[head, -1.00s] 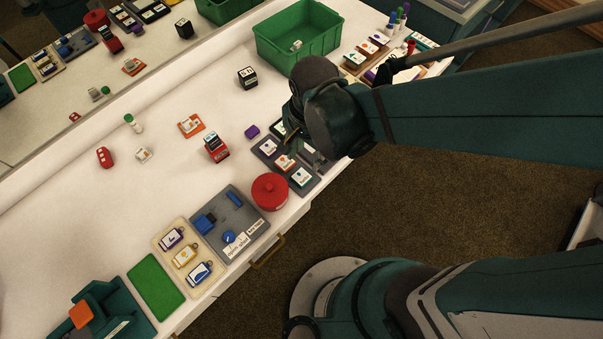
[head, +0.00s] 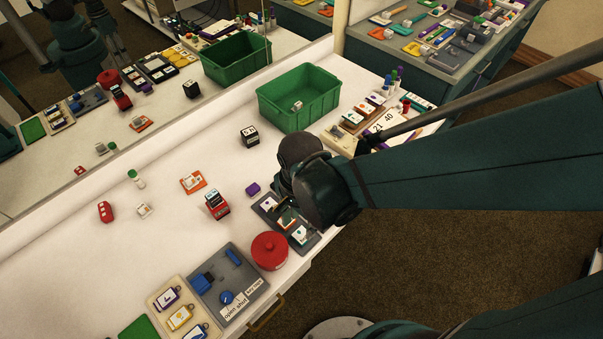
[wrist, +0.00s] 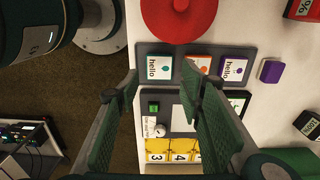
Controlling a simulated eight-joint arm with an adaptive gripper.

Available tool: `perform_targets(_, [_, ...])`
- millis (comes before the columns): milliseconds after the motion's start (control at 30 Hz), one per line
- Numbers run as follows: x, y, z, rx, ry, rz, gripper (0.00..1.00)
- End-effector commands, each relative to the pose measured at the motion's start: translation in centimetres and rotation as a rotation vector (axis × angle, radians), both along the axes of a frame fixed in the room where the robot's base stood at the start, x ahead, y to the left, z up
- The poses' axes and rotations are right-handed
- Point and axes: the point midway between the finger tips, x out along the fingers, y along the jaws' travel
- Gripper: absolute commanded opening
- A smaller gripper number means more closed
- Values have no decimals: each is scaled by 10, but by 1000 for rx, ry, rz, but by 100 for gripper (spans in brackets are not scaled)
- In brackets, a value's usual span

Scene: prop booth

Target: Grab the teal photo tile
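The teal photo tile (wrist: 160,67), a white square with a teal mark and the word "hello", lies in a dark grey tray (wrist: 222,48) in the wrist view. In the head view the teal tile (head: 299,233) is at the tray's near end. An orange-marked tile (wrist: 197,63) and a purple-marked tile (wrist: 232,68) lie beside it in a row. In the head view my wrist hides the fingers.
A red round lidded pot (head: 269,250) stands close beside the tray. A purple block (head: 253,188) lies just behind it. A green bin (head: 299,96) is farther back. Yellow number tiles (wrist: 182,146) lie past the tray's other side. The table's front edge is near.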

Motion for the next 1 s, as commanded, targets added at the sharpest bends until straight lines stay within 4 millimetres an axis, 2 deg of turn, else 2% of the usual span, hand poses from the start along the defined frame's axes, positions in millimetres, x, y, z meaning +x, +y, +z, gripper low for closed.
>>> perform_targets(200, [0,0,-12,0,0,0,38])
perform_targets(667, [0,0,-16,0,0,0,38])
perform_targets(1000, [-2,0,-47,0,0,0,38])
